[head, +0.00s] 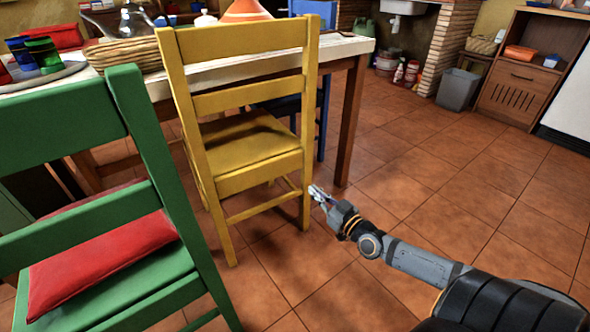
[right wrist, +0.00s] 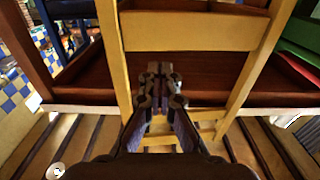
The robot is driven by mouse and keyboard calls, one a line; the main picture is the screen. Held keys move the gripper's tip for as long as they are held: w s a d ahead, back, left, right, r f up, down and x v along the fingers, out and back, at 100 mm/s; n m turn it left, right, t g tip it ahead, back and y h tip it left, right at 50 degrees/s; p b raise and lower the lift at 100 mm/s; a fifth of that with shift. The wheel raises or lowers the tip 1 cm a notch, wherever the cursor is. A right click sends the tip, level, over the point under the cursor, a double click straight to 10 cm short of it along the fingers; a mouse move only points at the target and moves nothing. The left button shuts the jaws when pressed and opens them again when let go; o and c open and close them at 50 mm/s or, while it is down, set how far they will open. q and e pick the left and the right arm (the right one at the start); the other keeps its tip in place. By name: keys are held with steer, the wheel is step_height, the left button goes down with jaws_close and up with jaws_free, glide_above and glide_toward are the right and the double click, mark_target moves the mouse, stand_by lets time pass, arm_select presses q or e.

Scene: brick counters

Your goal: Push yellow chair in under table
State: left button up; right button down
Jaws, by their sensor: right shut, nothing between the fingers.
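The yellow chair (head: 250,150) stands upright at the near side of the table (head: 330,47), its back towards me and its seat partly under the tabletop edge. My right gripper (head: 318,193) is shut and empty, low beside the chair's right rear leg. In the right wrist view the shut fingers (right wrist: 160,72) are in front of the yellow chair's frame (right wrist: 185,30). I cannot tell whether they touch it. My left gripper is not in view.
A green chair (head: 160,165) with a red cushion (head: 100,262) stands close on the left. A blue chair (head: 323,100) is beyond the table. Cups on a tray (head: 75,68) and a basket (head: 125,54) are on the table. The tiled floor on the right is clear.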

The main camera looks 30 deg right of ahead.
steer(key=b, duration=0.2)
glide_toward(285, 166)
steer(key=w, duration=0.6)
steer(key=shift+w+a+r, duration=0.1)
steer(key=shift+w+a, duration=0.15)
steer(key=shift+a, duration=0.15)
steer(key=shift+w, duration=0.1)
